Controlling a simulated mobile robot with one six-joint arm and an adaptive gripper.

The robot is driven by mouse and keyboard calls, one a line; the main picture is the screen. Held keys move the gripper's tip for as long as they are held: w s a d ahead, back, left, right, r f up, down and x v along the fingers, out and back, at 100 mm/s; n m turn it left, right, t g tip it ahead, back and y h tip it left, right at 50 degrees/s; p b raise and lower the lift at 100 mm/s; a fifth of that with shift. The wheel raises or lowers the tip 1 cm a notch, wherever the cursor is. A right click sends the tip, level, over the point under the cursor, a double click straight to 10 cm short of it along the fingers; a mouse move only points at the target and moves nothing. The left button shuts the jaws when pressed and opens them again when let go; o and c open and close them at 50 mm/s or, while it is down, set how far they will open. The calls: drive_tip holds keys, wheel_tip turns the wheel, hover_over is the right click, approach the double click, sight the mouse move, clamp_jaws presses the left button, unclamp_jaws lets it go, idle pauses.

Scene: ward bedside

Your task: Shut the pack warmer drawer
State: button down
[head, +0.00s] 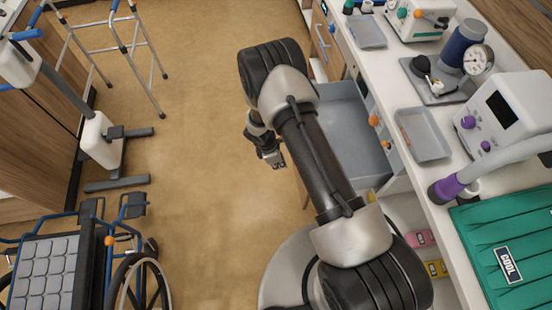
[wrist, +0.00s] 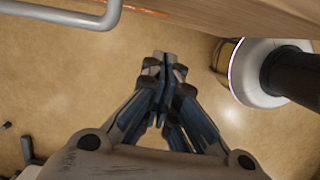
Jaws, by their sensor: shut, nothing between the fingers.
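The pack warmer drawer (head: 352,135) stands open, pulled out to the left from under the counter in the head view. Its grey inside looks empty where it shows; my arm hides part of it and most of its front. My gripper (head: 274,161) is on the floor side of the drawer, left of its front, pointing down. In the wrist view my gripper (wrist: 165,68) has its fingers together with nothing between them. A wooden front (wrist: 235,14) and a grey bar handle (wrist: 75,14) cross the top of that view, apart from the fingertips.
The counter (head: 440,185) at right holds grey trays, devices and a green COOL pack (head: 505,240). Pink and yellow packs (head: 420,238) show below the drawer. A walker (head: 120,45) and wheelchair (head: 85,260) stand at left. The floor (head: 205,150) between is clear.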

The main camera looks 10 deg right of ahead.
drive_tip(key=shift+d+f, duration=0.3)
drive_tip(key=shift+d, duration=0.8)
drive_tip(key=shift+d+f, duration=0.25)
drive_tip(key=shift+d, duration=0.8)
drive_tip(key=shift+d+b, duration=0.15)
drive_tip(key=shift+b, duration=0.15)
